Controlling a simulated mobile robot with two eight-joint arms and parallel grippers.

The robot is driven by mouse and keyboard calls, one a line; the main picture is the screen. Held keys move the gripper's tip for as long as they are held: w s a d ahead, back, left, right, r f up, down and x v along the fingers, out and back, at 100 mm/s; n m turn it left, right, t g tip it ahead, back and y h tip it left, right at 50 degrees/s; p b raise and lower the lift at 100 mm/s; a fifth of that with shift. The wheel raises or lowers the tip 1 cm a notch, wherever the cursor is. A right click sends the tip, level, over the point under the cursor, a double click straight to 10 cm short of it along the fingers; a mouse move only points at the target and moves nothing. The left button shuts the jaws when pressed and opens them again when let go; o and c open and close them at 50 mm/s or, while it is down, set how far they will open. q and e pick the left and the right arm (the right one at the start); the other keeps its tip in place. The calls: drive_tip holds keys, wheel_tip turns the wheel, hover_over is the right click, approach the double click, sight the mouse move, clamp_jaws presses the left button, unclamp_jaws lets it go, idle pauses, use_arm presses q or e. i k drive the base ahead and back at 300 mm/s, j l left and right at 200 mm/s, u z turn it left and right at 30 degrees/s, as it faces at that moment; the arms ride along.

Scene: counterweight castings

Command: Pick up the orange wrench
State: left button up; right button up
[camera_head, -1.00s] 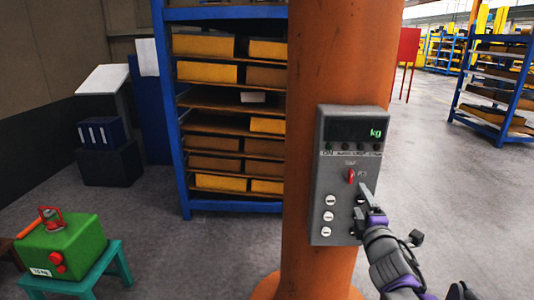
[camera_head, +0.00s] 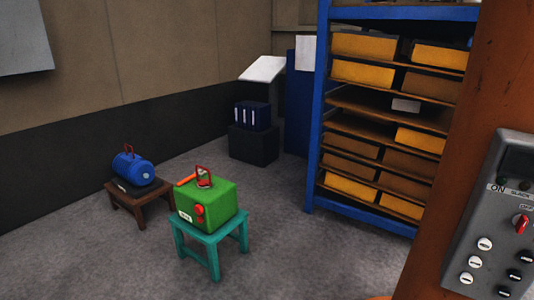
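A slim orange piece (camera_head: 187,178) shows just behind the green casting (camera_head: 208,205), its far end partly hidden. It may be the orange wrench, but it is too small to tell. The green casting has a red handle on top and red knobs on its front, and sits on a teal stool (camera_head: 210,242). A blue cylindrical casting (camera_head: 133,170) with a red handle lies on a brown stool (camera_head: 142,203) to the left. Neither of my grippers is in view.
An orange column (camera_head: 445,170) with a grey control panel (camera_head: 495,225) stands at the right. A blue shelf rack (camera_head: 318,130) with yellow bins is behind it. A black box (camera_head: 254,144) stands near the wall. The floor in front of the stools is clear.

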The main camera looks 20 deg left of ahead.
sight(189, 179)
drive_tip(key=u, duration=1.25)
